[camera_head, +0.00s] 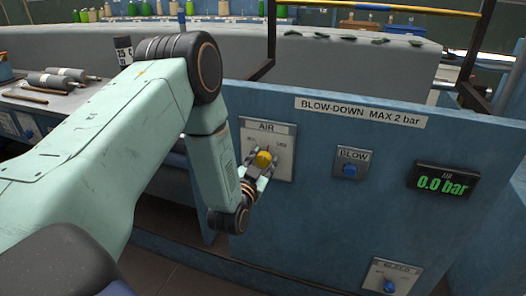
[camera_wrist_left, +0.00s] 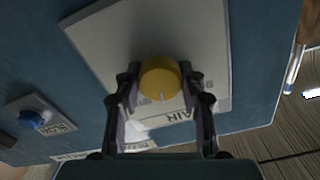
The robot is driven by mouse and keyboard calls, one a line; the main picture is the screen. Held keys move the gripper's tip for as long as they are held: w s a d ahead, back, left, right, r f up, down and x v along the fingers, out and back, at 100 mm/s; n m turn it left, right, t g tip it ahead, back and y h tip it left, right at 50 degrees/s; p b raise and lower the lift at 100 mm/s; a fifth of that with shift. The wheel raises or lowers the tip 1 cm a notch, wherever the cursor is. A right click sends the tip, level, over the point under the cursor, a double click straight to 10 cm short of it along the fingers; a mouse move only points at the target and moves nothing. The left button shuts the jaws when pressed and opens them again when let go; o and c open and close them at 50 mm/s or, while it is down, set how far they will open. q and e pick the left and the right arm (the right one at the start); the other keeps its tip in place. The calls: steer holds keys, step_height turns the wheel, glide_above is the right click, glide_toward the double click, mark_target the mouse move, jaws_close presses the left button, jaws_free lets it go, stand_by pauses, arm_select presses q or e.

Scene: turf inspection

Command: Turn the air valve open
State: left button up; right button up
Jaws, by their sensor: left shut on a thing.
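The air valve is a yellow round knob (camera_head: 264,159) on a pale plate (camera_head: 281,142) marked AIR, on the blue panel. My left gripper (camera_head: 261,172) is at the knob, coming from below in the head view. In the left wrist view, the knob (camera_wrist_left: 161,79) sits between the two dark fingers of my left gripper (camera_wrist_left: 161,95), which are shut on its sides. A light mark shows on the knob's face. The display (camera_head: 442,182) right of the valve reads 0.0 bar. My right gripper is not in view.
A blue BLOW button (camera_head: 350,170) is right of the valve, with a BLEED knob (camera_head: 389,286) lower down. A label (camera_head: 361,112) reads BLOW-DOWN MAX 2 bar. Grey rollers (camera_head: 57,80) lie on the bench at left. A dark and yellow rail stands behind the panel.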

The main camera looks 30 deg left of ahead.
arm_select(q)
steer(key=m+p, duration=0.3)
steer(key=m, duration=0.1)
steer(key=shift+r, duration=0.1)
steer(key=shift+m+p, duration=0.9)
steer(key=shift+m, duration=0.3)
steer(key=shift+o, duration=0.2)
steer(key=shift+c, duration=0.2)
steer(key=o, duration=1.2)
steer(key=v, duration=1.2)
